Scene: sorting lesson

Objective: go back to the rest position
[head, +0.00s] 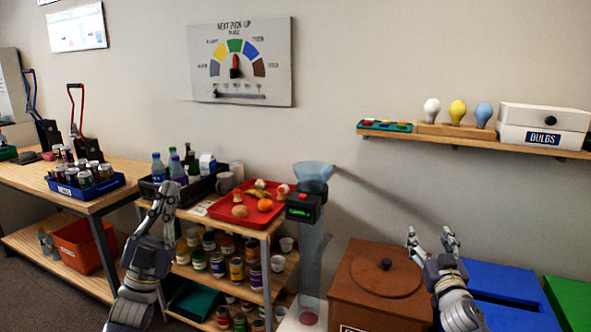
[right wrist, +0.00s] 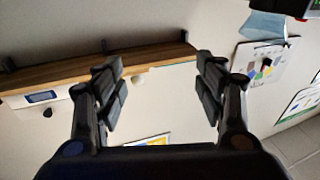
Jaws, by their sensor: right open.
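My left gripper (head: 167,190) is raised in the head view, in front of the left table's right end and the shelf unit. Its fingers point up and look close together; I cannot tell whether they are apart. My right gripper (head: 430,234) is raised in front of the wall, just above the brown lidded bin (head: 378,285). Its fingers point up and are spread, with nothing between them. In the right wrist view the two fingers (right wrist: 160,82) stand wide apart with only wall between them.
A shelf unit holds a red tray (head: 222,211) of food, bottles and jars. A clear tube (head: 314,250) stands beside it. Blue (head: 500,280) and green (head: 570,300) bins are at right. A wall shelf (head: 470,138) carries bulbs and a white box (head: 543,125).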

